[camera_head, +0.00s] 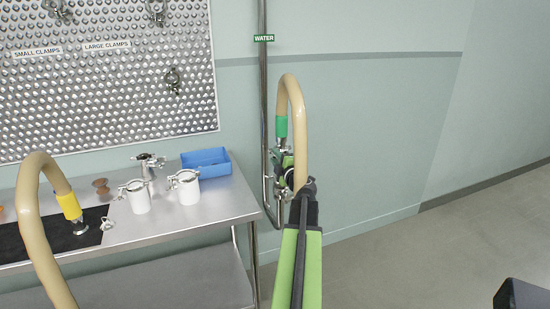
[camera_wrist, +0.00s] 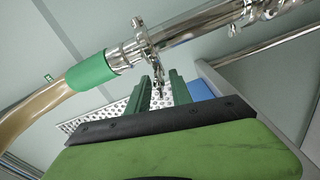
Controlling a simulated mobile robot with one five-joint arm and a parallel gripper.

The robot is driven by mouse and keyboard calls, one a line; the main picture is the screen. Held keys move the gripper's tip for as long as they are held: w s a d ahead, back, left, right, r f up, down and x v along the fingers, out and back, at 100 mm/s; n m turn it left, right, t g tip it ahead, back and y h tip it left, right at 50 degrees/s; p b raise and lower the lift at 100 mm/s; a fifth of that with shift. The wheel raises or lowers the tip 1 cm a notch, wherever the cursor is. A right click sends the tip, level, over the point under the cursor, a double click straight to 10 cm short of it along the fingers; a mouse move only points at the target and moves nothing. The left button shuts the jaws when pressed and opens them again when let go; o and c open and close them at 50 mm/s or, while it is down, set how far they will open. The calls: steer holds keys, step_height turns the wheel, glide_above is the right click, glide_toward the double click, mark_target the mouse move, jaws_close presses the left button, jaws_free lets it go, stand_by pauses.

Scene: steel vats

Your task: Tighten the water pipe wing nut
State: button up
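The water pipe (camera_head: 263,100) runs down the wall under a green WATER label. A tan hose with a green cuff (camera_head: 281,127) joins it; the cuff also shows in the wrist view (camera_wrist: 91,70). A steel clamp (camera_wrist: 145,38) wraps the joint between hose and pipe. Its wing nut (camera_wrist: 158,88) hangs below the clamp, small and partly hard to make out. My gripper (camera_wrist: 160,92) is open, its two green fingers apart on either side of the wing nut. I cannot tell whether either finger touches it. In the head view my arm hides part of the joint.
A steel table (camera_head: 226,197) stands left of the pipe, holding a blue bin (camera_head: 206,161), white-bodied vessels and a black mat (camera_head: 62,236). A perforated panel (camera_head: 110,105) with clamps hangs above. A second tan hose (camera_head: 35,225) arches at left.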

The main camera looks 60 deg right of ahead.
steer(key=shift+s, duration=0.1)
steer(key=shift+c, duration=0.3)
steer(key=shift+d, duration=0.1)
jaws_close()
